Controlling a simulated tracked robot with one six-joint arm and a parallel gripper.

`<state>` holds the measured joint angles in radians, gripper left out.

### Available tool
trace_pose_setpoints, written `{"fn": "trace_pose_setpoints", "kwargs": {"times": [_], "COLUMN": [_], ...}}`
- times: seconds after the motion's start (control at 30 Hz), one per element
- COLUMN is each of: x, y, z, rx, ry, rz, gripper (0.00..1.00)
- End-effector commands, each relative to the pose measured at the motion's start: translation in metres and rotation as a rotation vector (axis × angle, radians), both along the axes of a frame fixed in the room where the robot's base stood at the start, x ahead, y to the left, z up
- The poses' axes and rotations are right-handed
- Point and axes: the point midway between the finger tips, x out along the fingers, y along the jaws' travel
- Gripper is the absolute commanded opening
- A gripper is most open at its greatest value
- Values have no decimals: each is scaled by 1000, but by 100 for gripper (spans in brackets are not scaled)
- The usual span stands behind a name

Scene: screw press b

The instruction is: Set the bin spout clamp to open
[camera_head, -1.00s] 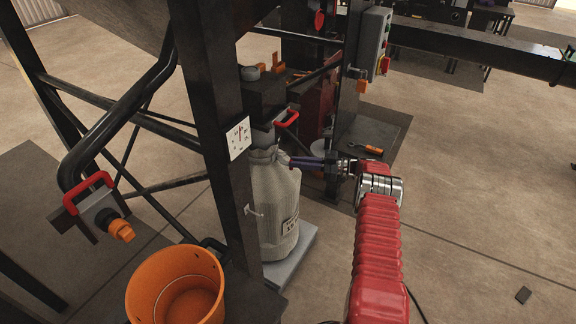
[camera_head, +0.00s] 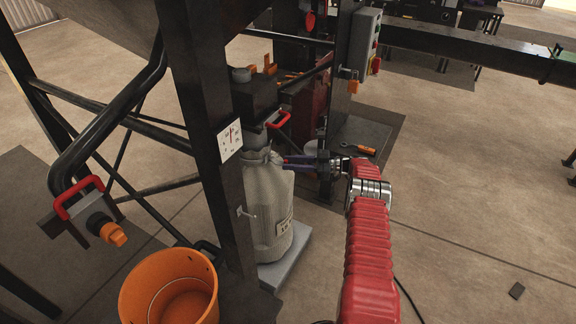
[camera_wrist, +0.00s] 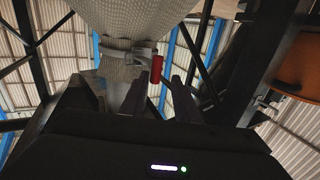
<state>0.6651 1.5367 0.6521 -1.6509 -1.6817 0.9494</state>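The pale woven bag (camera_head: 268,205) stands upright under the dark spout housing, its gathered neck at the top. In the wrist view the bag (camera_wrist: 125,15) fills the top, and a metal clamp band (camera_wrist: 118,52) with a short red handle (camera_wrist: 157,69) sits at its neck. I cannot tell how the clamp is set.
A dark frame post (camera_head: 215,130) stands left of the bag. An orange bucket (camera_head: 170,290) is at front left. Another red handle (camera_head: 78,197) with an orange knob (camera_head: 113,234) is at far left. A control box (camera_head: 362,45) is behind. The floor at right is mostly clear.

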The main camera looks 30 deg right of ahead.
Motion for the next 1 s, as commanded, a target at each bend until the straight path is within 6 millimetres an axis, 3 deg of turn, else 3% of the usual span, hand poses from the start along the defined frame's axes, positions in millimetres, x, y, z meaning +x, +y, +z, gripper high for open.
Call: {"fn": "trace_pose_setpoints", "kwargs": {"times": [0.37,0.8,1.0], "x": [-2,-31,-39], "y": [-5,-54,-66], "z": [0,-1,-1], "rx": [-1,-1,-1], "ry": [-1,-1,-1], "rz": [-2,-4,-2], "gripper": [31,31,31]}}
